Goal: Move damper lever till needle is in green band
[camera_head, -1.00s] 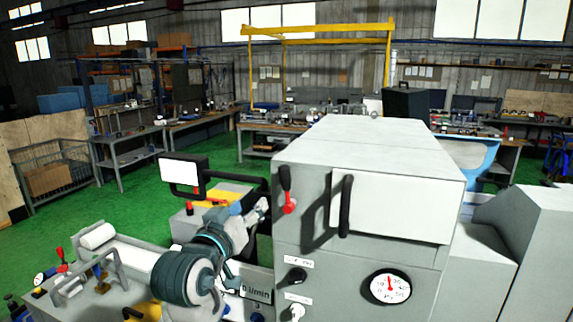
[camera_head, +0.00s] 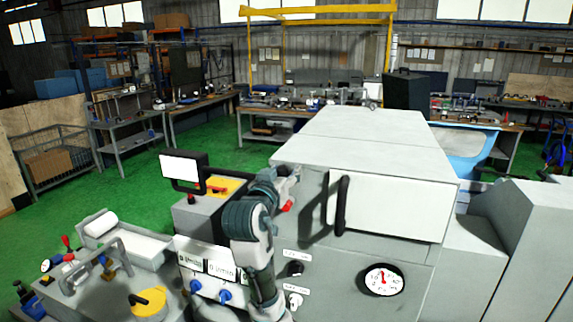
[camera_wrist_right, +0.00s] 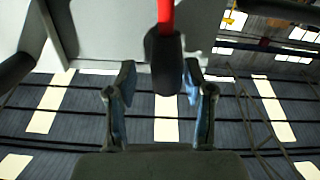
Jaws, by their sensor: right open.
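The damper lever, with a red lower part (camera_head: 287,205), is on the left of the grey machine's front. Its black knob (camera_wrist_right: 166,62) and red shaft (camera_wrist_right: 165,13) show in the right wrist view. My right gripper (camera_head: 288,176) is at the lever and hides the knob in the head view. In the right wrist view the gripper's two fingers (camera_wrist_right: 160,80) are open, one on each side of the knob, with gaps visible. The round white gauge (camera_head: 383,280) is low on the machine front; its red needle points roughly up. I cannot make out a green band. My left gripper is out of view.
A black vertical handle (camera_head: 342,206) stands out from the white door (camera_head: 395,207), right of the lever. Black (camera_head: 295,268) and white (camera_head: 295,299) knobs sit below. A small screen (camera_head: 181,167) on an arm stands left of my gripper.

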